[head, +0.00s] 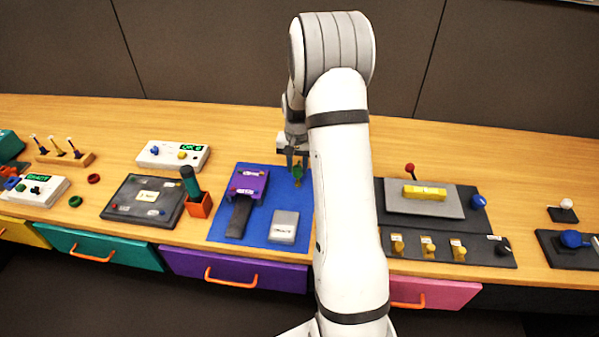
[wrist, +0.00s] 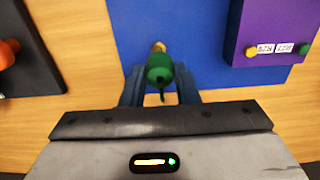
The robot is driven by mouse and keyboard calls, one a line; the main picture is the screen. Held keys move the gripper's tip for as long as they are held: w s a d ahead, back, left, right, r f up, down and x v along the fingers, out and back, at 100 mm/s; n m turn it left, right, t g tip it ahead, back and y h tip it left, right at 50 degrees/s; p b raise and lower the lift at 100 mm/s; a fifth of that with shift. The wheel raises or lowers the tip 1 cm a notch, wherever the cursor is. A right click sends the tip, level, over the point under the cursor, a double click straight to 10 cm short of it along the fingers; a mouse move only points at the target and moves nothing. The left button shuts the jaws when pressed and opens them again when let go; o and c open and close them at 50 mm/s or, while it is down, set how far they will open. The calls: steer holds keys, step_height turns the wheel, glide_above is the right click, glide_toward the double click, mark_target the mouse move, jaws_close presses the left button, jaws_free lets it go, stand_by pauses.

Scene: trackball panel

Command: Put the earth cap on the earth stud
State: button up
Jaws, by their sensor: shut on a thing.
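My gripper (head: 296,160) is shut on a green, rounded cap (wrist: 160,70), which I take as the earth cap. In the head view the cap (head: 297,172) shows just below the fingers, over the right side of the blue mat. In the wrist view a small brass-yellow tip (wrist: 158,46) shows just past the cap's far end. I cannot tell whether it is part of the held piece or a stud behind it, nor whether they touch. I cannot pick out the earth stud for certain.
A purple box (head: 247,181) with small yellow and green knobs and white labels stands left of my gripper on the blue mat (head: 222,227). A grey box (head: 284,226) lies nearer the front. An orange holder (head: 199,205) stands left. Dark panels (head: 441,245) lie right of my arm.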

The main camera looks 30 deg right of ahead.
mark_target(298, 167)
step_height(298, 167, down, 4)
steer(key=shift+r, duration=0.15)
steer(key=shift+s, duration=0.1)
steer(key=o, duration=0.9)
steer(key=shift+o, duration=0.2)
